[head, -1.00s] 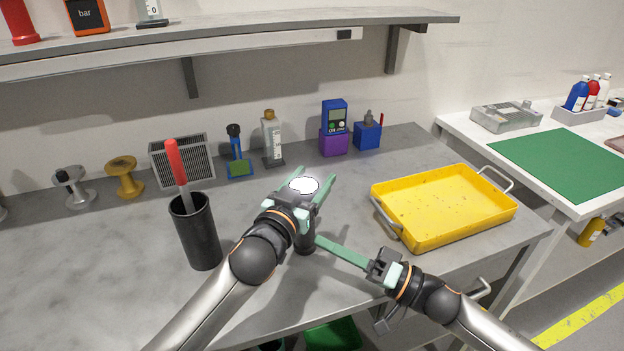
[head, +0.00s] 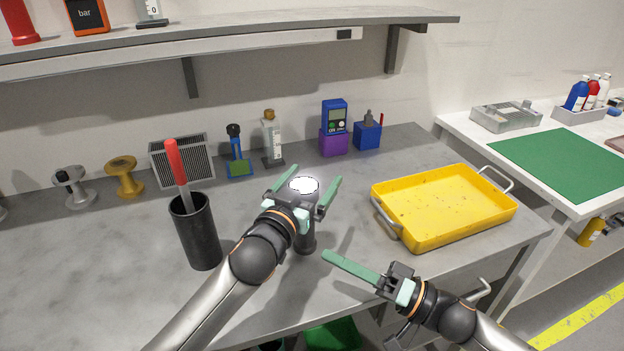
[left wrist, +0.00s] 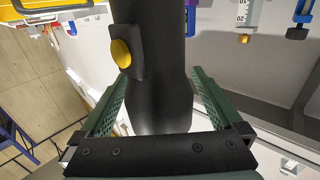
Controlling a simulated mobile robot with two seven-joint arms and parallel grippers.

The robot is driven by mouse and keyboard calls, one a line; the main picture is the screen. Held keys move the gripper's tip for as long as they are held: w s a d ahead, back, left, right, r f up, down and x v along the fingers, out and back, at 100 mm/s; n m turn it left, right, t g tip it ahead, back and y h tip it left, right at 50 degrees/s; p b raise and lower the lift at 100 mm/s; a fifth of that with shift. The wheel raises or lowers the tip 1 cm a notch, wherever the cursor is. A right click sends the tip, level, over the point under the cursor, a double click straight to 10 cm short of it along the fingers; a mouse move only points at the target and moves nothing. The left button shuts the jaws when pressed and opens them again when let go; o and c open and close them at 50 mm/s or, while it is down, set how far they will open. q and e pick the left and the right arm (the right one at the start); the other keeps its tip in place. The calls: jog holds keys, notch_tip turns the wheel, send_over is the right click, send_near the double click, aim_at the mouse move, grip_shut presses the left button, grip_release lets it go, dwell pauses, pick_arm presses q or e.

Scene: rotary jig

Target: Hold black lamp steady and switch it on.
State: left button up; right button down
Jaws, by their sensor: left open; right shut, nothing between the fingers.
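The black lamp (head: 306,238) stands upright on the grey bench, and its round top glows bright white. In the left wrist view its dark body (left wrist: 155,60) carries a yellow button (left wrist: 121,53) on its side. My left gripper (head: 311,177) is open, with one finger on each side of the lamp; in the left wrist view gaps show between the fingers and the body. My right gripper (head: 325,257) is shut and empty, to the right of the lamp's lower part and apart from it.
A black cup (head: 196,232) with a red-handled tool stands left of the lamp. A yellow tray (head: 445,208) lies to the right. Several small items, including a grey grille (head: 182,160) and a blue meter (head: 334,116), line the back. A shelf (head: 230,40) hangs above.

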pick_arm(q)
jog(key=v, duration=1.2)
jog(key=shift+a, duration=0.1)
pick_arm(e)
jog(key=shift+s, duration=0.1)
